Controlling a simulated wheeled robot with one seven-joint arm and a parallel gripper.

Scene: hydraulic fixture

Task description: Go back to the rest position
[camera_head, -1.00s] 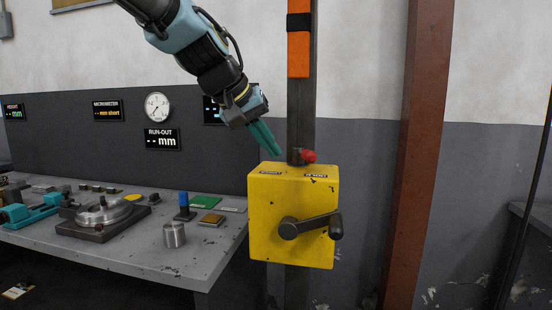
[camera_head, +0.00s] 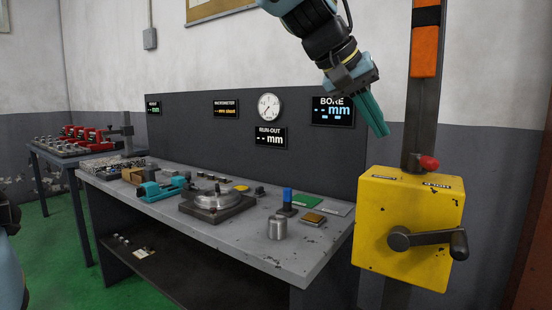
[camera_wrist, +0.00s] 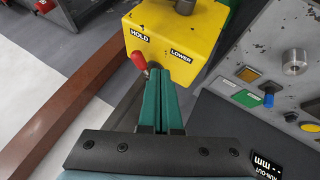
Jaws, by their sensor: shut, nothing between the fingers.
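My gripper (camera_head: 377,116) hangs in the upper right of the head view, its teal fingers pointing down and together, with nothing between them. It is above and to the left of the yellow hydraulic box (camera_head: 410,215), apart from it in the head view. The box has a dark crank handle (camera_head: 430,240) on its front and a red knob (camera_head: 429,163) on top. In the wrist view, the shut fingers (camera_wrist: 167,75) point toward the yellow box (camera_wrist: 180,35), which bears HOLD and LOWER labels. The red knob (camera_wrist: 138,60) shows left of the fingertips.
A grey bench (camera_head: 190,235) holds a round fixture (camera_head: 217,200), a metal cylinder (camera_head: 277,228), a blue-topped piece (camera_head: 287,198) and coloured pads. A dark panel with displays (camera_head: 333,111) stands behind. A dark post (camera_head: 420,110) rises above the box. Green floor (camera_head: 60,250) is open at left.

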